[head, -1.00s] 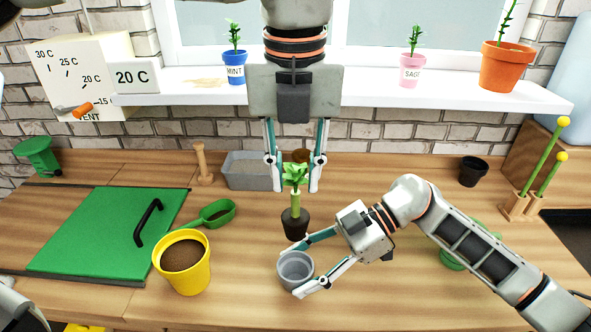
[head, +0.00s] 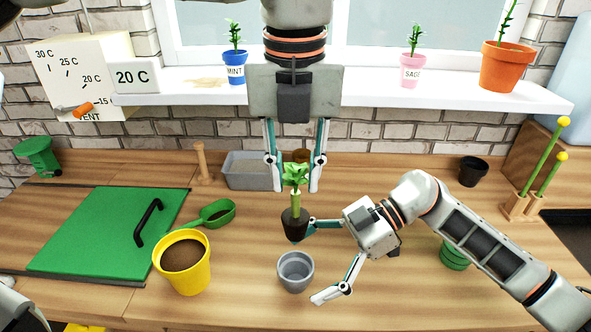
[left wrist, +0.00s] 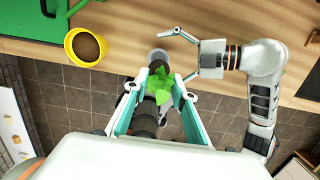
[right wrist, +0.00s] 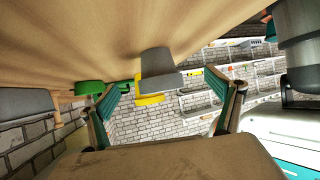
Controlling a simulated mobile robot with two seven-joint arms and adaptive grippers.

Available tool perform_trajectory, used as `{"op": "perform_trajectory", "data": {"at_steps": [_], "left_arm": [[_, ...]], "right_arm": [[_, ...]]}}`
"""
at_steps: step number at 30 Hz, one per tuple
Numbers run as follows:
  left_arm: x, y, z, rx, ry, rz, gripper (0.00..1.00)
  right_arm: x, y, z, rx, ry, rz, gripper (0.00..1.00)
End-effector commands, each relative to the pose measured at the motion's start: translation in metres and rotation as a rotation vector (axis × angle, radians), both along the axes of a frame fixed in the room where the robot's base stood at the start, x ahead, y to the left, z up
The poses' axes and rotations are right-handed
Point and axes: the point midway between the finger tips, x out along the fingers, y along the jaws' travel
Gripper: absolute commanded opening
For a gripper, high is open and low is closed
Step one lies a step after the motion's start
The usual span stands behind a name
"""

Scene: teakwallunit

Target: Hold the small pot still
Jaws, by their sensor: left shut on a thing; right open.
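The small grey pot (head: 295,272) stands upright and empty on the wooden bench. My right gripper (head: 312,268) is open just to the right of it, its fingers spread wider than the pot and apart from it. In the right wrist view the pot (right wrist: 160,68) shows between and beyond the open fingers. My left gripper (head: 295,189) points down above and behind the pot, shut on a green seedling (head: 296,200) with a dark root plug (head: 295,224) hanging below. The left wrist view shows the seedling's leaves (left wrist: 163,90) between the fingers, partly covering the pot (left wrist: 157,57).
A yellow pot of soil (head: 183,263) and a green scoop (head: 216,212) are at left, beside a green lidded panel (head: 95,235). A grey tray (head: 252,172) stands behind. A green object (head: 454,256) is partly hidden by my right arm. The bench right of centre is mostly clear.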

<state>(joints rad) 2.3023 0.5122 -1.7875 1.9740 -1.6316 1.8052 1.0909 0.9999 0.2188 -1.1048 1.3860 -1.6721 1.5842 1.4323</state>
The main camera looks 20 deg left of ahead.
Motion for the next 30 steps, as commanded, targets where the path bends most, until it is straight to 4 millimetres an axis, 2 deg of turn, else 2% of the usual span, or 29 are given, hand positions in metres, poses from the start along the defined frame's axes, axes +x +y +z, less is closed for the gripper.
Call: {"op": "perform_trajectory", "data": {"at_steps": [16,30], "left_arm": [[0.0,0.0,0.0,-0.001,-0.001,0.0,0.05],[0.0,0.0,0.0,-0.001,0.0,0.0,0.05]], "right_arm": [[0.03,-0.042,0.028,-0.001,-0.002,-0.002,0.91],[0.032,-0.047,0.031,0.0,0.0,-0.001,0.91]]}}
